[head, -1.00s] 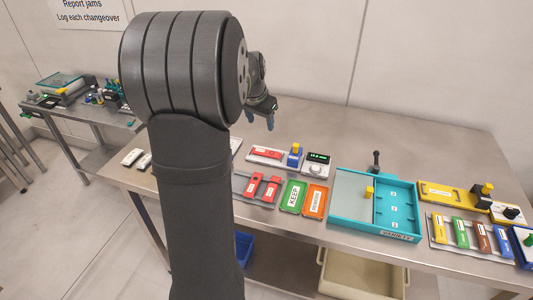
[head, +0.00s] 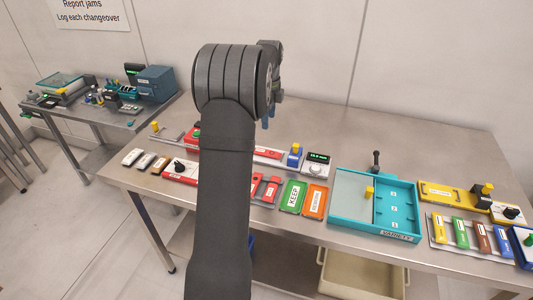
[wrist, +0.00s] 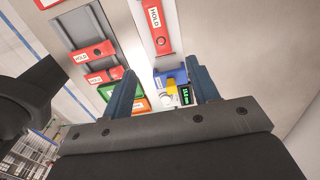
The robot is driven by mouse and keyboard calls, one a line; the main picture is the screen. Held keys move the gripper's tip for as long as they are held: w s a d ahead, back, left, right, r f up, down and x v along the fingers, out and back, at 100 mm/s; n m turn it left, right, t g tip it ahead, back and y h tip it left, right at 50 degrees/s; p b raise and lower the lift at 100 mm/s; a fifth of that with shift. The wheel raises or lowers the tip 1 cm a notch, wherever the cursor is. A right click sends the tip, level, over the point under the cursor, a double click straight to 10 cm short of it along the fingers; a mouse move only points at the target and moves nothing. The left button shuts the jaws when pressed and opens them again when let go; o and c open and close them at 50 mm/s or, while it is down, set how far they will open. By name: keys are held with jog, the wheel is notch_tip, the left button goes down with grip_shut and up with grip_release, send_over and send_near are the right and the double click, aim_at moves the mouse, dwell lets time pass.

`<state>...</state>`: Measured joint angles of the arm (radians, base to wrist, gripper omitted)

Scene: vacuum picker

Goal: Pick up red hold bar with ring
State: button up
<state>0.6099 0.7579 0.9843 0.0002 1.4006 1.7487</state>
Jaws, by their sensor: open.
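Several red bars labelled HOLD are in view. In the wrist view one red bar (wrist: 156,27) lies in a pale tray (wrist: 167,62) at the top middle. Two more red bars, an upper one (wrist: 93,53) and a lower one (wrist: 105,75), lie on a grey rack (wrist: 97,30) at the left. Small round marks show on these bars; I cannot tell which is a ring. My gripper (wrist: 163,84) is open and empty, its two blue fingers apart above the table. In the head view my gripper (head: 268,118) is above the bench, behind the tray's red bar (head: 267,152).
Right of the rack lie a green KEEP plate (head: 293,196) and an orange plate (head: 314,200). A display box (head: 317,165) and a blue block with a yellow top stand behind them. A teal VARIETY tray (head: 345,225) is further right. The back of the bench is clear.

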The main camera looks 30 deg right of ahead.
send_over(267, 151)
jog(key=f, duration=0.8)
jog(key=shift+s+d+f, duration=0.15)
jog(key=shift+s+f, duration=0.05)
jog(key=shift+f, duration=0.05)
jog(key=shift+w+a+f, duration=0.1)
jog(key=shift+a+f, duration=0.05)
jog(key=shift+f, duration=1.2)
jog(key=shift+w+a+f, duration=0.1)
jog(key=shift+f, duration=1.2)
jog(key=c, duration=1.1)
jog(key=shift+c, duration=0.2)
